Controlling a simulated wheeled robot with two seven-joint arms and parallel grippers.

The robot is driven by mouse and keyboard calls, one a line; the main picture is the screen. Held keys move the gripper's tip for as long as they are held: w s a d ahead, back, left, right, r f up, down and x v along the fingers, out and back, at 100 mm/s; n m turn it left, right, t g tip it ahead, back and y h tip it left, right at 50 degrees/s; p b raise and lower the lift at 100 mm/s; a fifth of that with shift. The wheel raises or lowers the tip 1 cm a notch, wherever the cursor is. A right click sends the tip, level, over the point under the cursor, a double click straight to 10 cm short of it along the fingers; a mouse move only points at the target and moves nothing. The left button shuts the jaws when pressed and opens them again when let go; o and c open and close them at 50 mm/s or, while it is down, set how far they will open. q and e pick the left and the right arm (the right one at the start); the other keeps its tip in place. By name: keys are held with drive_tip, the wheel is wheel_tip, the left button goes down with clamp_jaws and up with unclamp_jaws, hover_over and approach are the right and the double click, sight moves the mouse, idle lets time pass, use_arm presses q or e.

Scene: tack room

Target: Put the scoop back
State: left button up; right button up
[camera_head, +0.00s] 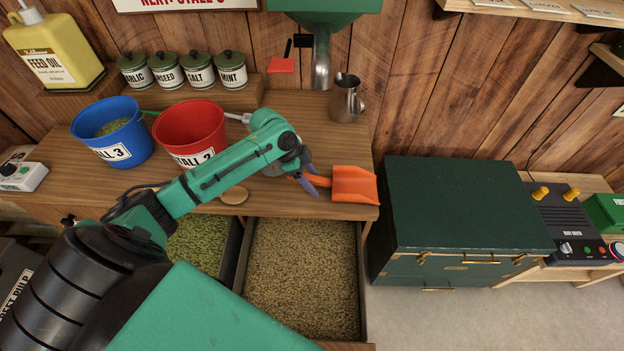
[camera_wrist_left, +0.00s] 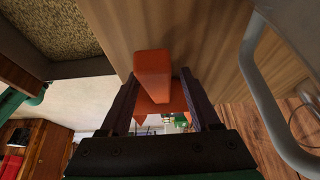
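The orange scoop (camera_head: 355,185) is at the front right edge of the wooden counter (camera_head: 345,150), its pan pointing right. My left gripper (camera_head: 312,182) is at the scoop's handle end. In the left wrist view, the orange handle (camera_wrist_left: 153,75) lies between the two dark fingers of my left gripper (camera_wrist_left: 160,85). A narrow gap shows between the handle and the right finger, so the fingers look open around it. The left finger is close to the handle; contact there is unclear. My right gripper is not in view.
Blue (camera_head: 110,135) and red (camera_head: 190,130) buckets stand on the counter, with several lidded tins (camera_head: 197,70) and a metal jug (camera_head: 346,98) behind. An open grain drawer (camera_head: 305,270) is below. A green chest (camera_head: 460,210) stands right. A red piece (camera_head: 281,65) is at the wall.

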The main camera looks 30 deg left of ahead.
use_arm(q)
drive_tip(key=b+v, duration=0.1)
drive_tip(key=v, duration=1.3)
drive_tip(key=shift+a+r+b, duration=0.2)
drive_tip(key=shift+r+b, duration=0.05)
drive_tip(key=shift+b, duration=0.1)
drive_tip(key=shift+s, duration=0.1)
wheel_tip(320, 180, up, 8)
drive_tip(key=p, duration=0.9)
